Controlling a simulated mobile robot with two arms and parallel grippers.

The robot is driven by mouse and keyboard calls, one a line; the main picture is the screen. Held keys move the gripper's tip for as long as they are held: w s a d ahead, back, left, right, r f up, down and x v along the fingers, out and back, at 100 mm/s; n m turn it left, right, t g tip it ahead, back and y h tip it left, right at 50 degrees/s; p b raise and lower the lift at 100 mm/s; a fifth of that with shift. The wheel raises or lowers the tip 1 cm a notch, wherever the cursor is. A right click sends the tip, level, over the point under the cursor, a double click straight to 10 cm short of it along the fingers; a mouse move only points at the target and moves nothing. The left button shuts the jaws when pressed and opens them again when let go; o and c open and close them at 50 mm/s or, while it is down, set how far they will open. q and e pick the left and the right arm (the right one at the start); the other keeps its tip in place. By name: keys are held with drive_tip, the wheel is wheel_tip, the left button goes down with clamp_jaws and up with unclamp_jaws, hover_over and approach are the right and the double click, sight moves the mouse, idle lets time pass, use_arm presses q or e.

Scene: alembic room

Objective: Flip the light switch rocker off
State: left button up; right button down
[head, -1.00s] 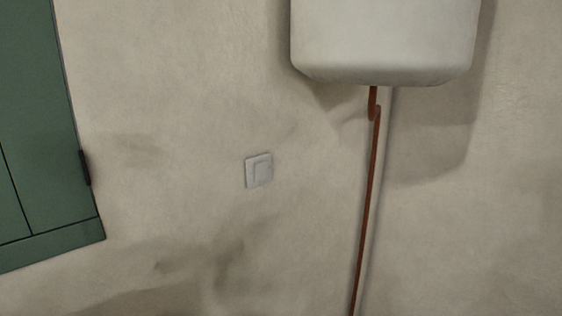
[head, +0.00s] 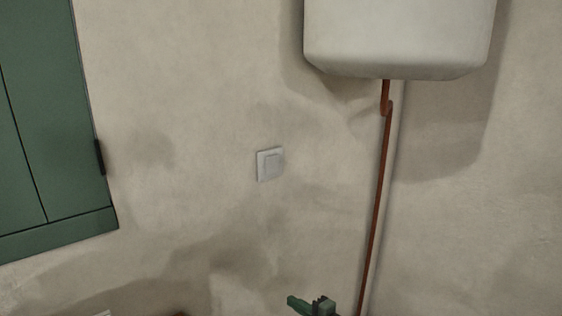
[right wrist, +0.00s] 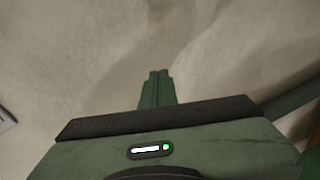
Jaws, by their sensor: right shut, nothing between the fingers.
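The light switch (head: 270,164) is a small pale square plate with a rocker, on the plaster wall near the middle of the head view. I cannot tell which way the rocker is tipped. My right gripper (head: 294,301) is green and shows at the bottom edge of the head view, below the switch and apart from it. In the right wrist view my right gripper (right wrist: 159,76) has its fingers shut together with nothing between them, in front of bare wall. My left gripper is not in view.
A white tank (head: 398,38) hangs on the wall at upper right, with a copper pipe (head: 379,200) running down from it. A green cabinet or shutter (head: 50,130) is at the left. The wall around the switch is clear.

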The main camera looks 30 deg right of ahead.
drive_tip(key=w+r+n+y, duration=0.2)
drive_tip(key=r+n, duration=0.4)
drive_tip(key=r, duration=0.5)
drive_tip(key=w+r+n+y, duration=0.15)
drive_tip(key=r+n, duration=0.35)
drive_tip(key=r, duration=0.6)
drive_tip(key=s+d+r+n+h, duration=0.1)
drive_tip(key=s+r+n+h, duration=0.1)
drive_tip(key=r, duration=0.8)
drive_tip(key=s+d+r+n+h, duration=0.2)
drive_tip(key=r+n, duration=0.4)
drive_tip(key=r, duration=0.5)
drive_tip(key=shift+s+h+b, duration=0.3)
drive_tip(key=shift+s+h, duration=0.35)
drive_tip(key=shift+s, duration=0.6)
drive_tip(key=shift+w, duration=0.1)
drive_tip(key=p, duration=0.7)
approach(274, 158)
drive_tip(key=x, duration=0.5)
drive_tip(key=shift+w+a, duration=0.1)
drive_tip(key=shift+w, duration=0.25)
drive_tip(key=shift+w+f, duration=0.1)
drive_tip(key=shift+w, duration=0.4)
